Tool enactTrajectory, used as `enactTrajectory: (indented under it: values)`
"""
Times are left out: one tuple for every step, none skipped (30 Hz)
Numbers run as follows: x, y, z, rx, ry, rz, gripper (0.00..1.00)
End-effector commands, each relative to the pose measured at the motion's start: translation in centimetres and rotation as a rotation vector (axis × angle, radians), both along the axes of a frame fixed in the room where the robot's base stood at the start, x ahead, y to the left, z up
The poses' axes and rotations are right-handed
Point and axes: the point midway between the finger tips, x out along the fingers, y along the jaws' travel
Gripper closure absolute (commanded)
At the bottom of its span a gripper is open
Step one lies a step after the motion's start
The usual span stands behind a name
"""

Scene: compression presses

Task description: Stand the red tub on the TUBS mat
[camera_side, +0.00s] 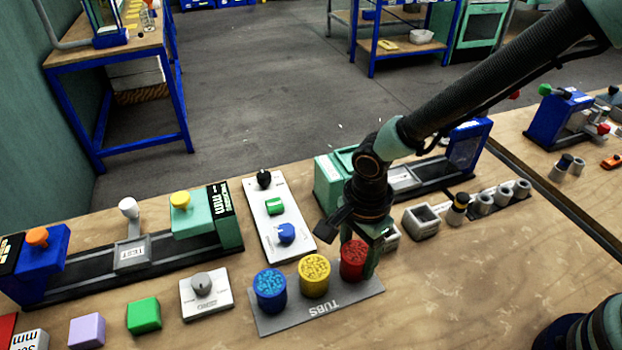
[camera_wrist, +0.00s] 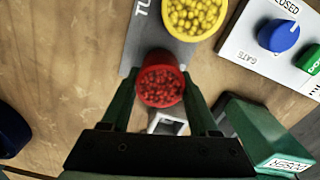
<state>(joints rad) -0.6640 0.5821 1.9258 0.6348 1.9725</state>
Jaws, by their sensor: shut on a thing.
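The red tub (camera_side: 353,261) is upright at the right end of the grey TUBS mat (camera_side: 330,309), in line with the yellow tub (camera_side: 314,275) and the blue tub (camera_side: 270,290). Its base looks level with theirs, but I cannot tell whether it touches the mat. My gripper (camera_wrist: 159,92) is shut on the red tub, with one green finger on each side; the red tub (camera_wrist: 161,76) also shows in the wrist view, full of red pieces. One finger is partly hidden behind the tub in the side view.
A panel with a blue knob (camera_side: 286,233) lies behind the mat. A grey knob box (camera_side: 206,294) stands left of it. Grey open holders (camera_side: 421,221) stand to the right. The bench in front and to the right of the mat is clear.

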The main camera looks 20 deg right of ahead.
Motion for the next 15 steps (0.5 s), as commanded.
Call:
enactTrajectory:
  values:
    - [0.03,0.02,-0.14,0.000,-0.001,0.000,0.96]
    - [0.04,0.03,-0.15,0.001,-0.002,0.000,0.96]
    - [0.05,0.03,-0.13,0.001,-0.002,0.000,0.96]
    - [0.05,0.04,-0.12,0.001,-0.002,0.000,0.96]
    - [0.05,0.04,-0.11,0.001,-0.002,0.000,0.96]
    - [0.05,0.03,-0.10,0.001,-0.002,0.000,0.96]
    - [0.05,0.03,-0.10,0.001,-0.002,0.000,0.96]
    - [0.04,0.03,-0.13,0.001,-0.002,0.000,0.96]
    - [0.03,0.03,-0.21,0.001,-0.001,0.000,0.96]
    - [0.03,0.03,-0.30,0.000,-0.001,0.000,0.96]
    - [0.03,0.03,-0.39,0.000,-0.001,0.000,0.96]
    - [0.03,0.03,-0.42,0.000,-0.001,0.000,0.31]
    - [0.04,0.03,-0.40,0.001,-0.001,0.000,0.20]
    - [0.03,0.03,-0.39,0.001,-0.001,0.000,0.09]
    - [0.03,0.03,-0.38,0.001,-0.001,0.000,0.09]
